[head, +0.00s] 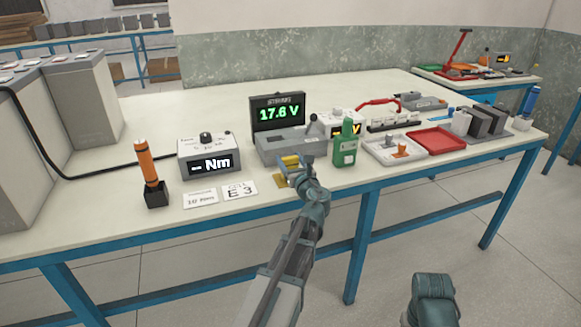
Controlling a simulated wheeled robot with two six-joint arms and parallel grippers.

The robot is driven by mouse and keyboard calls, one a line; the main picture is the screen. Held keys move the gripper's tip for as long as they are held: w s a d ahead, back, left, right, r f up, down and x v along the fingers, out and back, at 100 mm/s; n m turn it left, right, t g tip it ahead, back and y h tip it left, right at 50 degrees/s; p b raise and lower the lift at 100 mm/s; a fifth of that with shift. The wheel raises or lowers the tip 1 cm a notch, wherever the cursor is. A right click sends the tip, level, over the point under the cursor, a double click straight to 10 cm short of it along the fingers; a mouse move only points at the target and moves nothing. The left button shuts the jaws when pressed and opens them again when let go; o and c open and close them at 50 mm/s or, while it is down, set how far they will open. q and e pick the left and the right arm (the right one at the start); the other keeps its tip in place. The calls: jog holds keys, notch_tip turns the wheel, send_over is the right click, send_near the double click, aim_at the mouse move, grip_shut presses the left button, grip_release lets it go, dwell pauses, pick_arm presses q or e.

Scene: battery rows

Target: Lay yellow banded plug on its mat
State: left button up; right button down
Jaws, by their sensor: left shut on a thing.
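My left gripper (291,168) reaches over the front part of the bench, at the foot of the grey unit with the 17.6 V display. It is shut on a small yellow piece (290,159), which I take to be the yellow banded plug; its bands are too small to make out. A yellow mat (279,182) lies on the bench just below and left of the gripper, partly covered by it. I cannot tell whether the plug touches the mat. Of my right arm only a dark link shows at the bottom right; its gripper is out of view.
A green device (346,143) stands close right of my left gripper. The grey display unit (278,112) is behind it. White cards (240,190), a torque meter (207,158) and an orange-handled tool (149,165) are left. A red tray (436,141) is right. The front bench edge is near.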

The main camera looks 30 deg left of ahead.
pick_arm(q)
jog(key=shift+f, duration=0.15)
jog(key=o, duration=1.5)
jog(key=shift+c, duration=0.2)
jog(key=shift+r, duration=0.25)
jog(key=v, duration=1.2)
